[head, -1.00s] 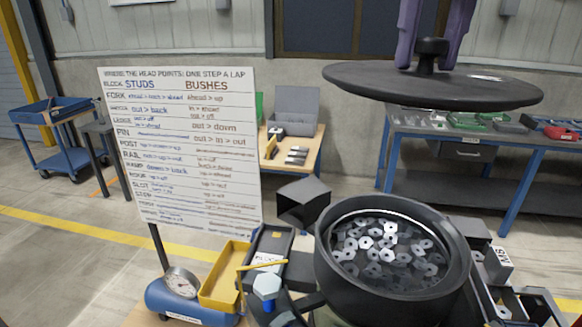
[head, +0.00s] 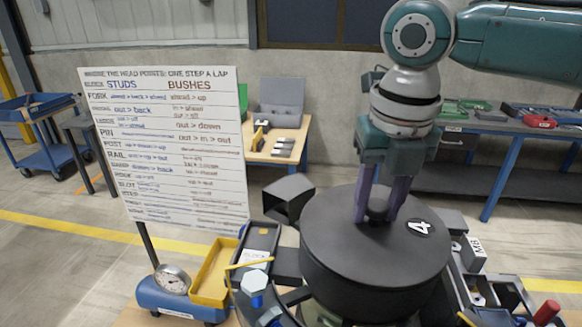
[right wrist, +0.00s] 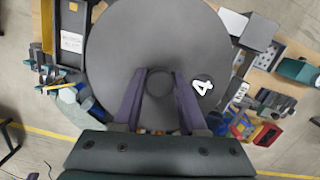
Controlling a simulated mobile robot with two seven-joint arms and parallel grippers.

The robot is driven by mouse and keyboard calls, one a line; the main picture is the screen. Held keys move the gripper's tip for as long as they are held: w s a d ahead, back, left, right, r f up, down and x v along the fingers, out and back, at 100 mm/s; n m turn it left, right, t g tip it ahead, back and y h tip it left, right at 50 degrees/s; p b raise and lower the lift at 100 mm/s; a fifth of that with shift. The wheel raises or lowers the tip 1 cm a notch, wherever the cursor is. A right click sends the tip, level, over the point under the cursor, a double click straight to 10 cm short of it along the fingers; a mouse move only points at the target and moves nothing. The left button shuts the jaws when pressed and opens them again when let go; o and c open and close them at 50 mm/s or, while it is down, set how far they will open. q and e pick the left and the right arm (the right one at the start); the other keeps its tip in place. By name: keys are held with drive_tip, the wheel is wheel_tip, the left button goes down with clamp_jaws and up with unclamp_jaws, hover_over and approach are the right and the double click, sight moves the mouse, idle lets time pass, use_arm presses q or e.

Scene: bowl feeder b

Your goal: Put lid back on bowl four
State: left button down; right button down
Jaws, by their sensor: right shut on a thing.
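The dark round lid (head: 335,215), marked with a white 4, lies level over the bowl (head: 360,285) in the head view and covers its opening. The lid appears seated on the rim; any small gap cannot be made out. My right gripper (head: 378,215) comes from above and is shut on the lid's centre knob (right wrist: 160,84). In the right wrist view the lid (right wrist: 150,40) fills the middle, with the purple fingers on either side of the knob. The bowl's contents are hidden. My left gripper is not in view.
A lettered board (head: 165,145) stands left of the bowl. A box marked M8 (head: 472,253) is close on the right.

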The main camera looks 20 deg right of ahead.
sight(380, 210)
drive_tip(key=shift+f, duration=0.25)
drive_tip(key=c, duration=0.9)
unclamp_jaws()
drive_tip(key=shift+f, duration=0.15)
drive_tip(key=o, duration=0.4)
drive_tip(key=shift+o, duration=0.2)
wheel_tip(380, 210, up, 12)
drive_tip(key=s+b, duration=0.1)
drive_tip(key=b, duration=0.1)
drive_tip(key=shift+s+a, duration=0.15)
drive_tip(key=shift+a, duration=0.1)
drive_tip(key=shift+s, duration=0.1)
